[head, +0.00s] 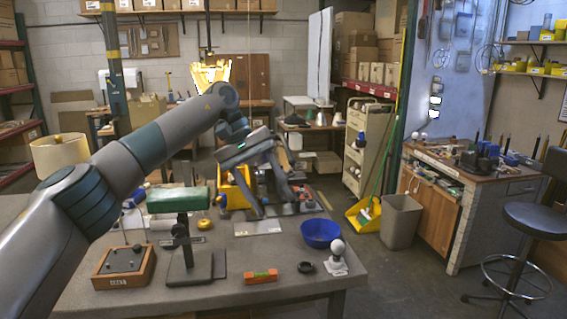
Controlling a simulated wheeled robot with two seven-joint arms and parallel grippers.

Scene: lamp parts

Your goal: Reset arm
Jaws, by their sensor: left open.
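My left gripper (272,208) hangs over the far part of the grey table (290,292), fingers pointing down and spread apart, with nothing seen between them. My left arm reaches in from the left edge and bends down to it. A white bulb (337,247) stands upright on a small white base at the table's right front. My right gripper is not in view.
A green-topped black stand (180,201), a wooden tray (124,279), an orange level (260,276), a black ring (306,267) and a blue bowl (321,233) stand on the table. A yellow bin (234,192) is behind the gripper.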

